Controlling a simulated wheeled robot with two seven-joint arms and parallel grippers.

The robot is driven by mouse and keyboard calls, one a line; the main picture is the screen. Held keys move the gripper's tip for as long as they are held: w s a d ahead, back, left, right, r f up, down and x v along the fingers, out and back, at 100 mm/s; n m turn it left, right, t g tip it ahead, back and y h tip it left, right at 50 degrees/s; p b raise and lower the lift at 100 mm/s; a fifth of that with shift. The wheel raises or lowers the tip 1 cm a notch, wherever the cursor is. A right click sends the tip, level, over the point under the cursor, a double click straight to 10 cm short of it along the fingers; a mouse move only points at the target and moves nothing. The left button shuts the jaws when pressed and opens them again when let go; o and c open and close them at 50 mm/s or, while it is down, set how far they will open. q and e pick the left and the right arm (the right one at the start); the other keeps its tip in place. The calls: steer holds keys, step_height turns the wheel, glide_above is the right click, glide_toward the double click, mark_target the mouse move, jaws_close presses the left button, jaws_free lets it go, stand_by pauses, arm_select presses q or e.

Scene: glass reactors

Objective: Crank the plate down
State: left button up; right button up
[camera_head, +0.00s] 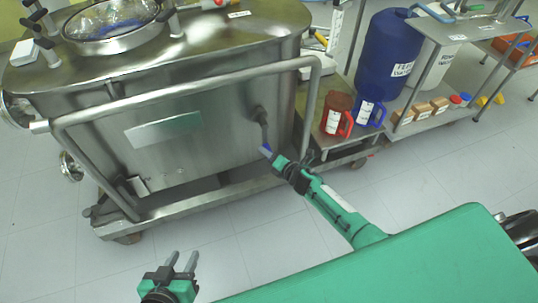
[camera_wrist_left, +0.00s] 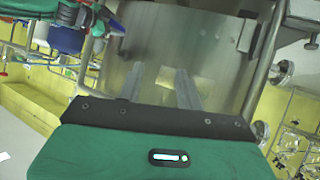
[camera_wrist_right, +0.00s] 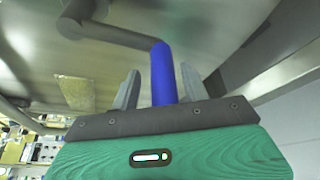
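A steel crank (camera_head: 262,120) sticks out of the front wall of the steel tank (camera_head: 215,150), with a blue handle (camera_head: 265,149) at its end. In the right wrist view the blue handle (camera_wrist_right: 163,75) stands between the spread fingers of my right gripper (camera_wrist_right: 158,90). A gap shows on its left side, and the right finger is close to it. My left gripper (camera_head: 181,262) is open and empty, low in front of the tank. A pale rectangular panel (camera_head: 163,130) is on the tank's front; I cannot tell whether it is the plate.
A tubular rail (camera_head: 190,88) runs across the tank's front, above the crank. The floor (camera_head: 60,250) in front is clear.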

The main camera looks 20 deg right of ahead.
steer(key=shift+s+f, duration=0.1)
steer(key=shift+s, duration=0.05)
steer(key=shift+s+d, duration=0.15)
steer(key=shift+s, duration=0.15)
arm_select(q)
steer(key=a+g, duration=0.1)
steer(key=s+a+g+y+p, duration=0.1)
steer(key=a, duration=0.1)
steer(key=a+g+y+p, duration=0.1)
steer(key=shift+s+a, duration=0.2)
steer(key=shift+s, duration=0.2)
arm_select(e)
steer(key=v, duration=1.3)
steer(key=shift+w+r, duration=0.1)
steer(key=shift+r, duration=0.1)
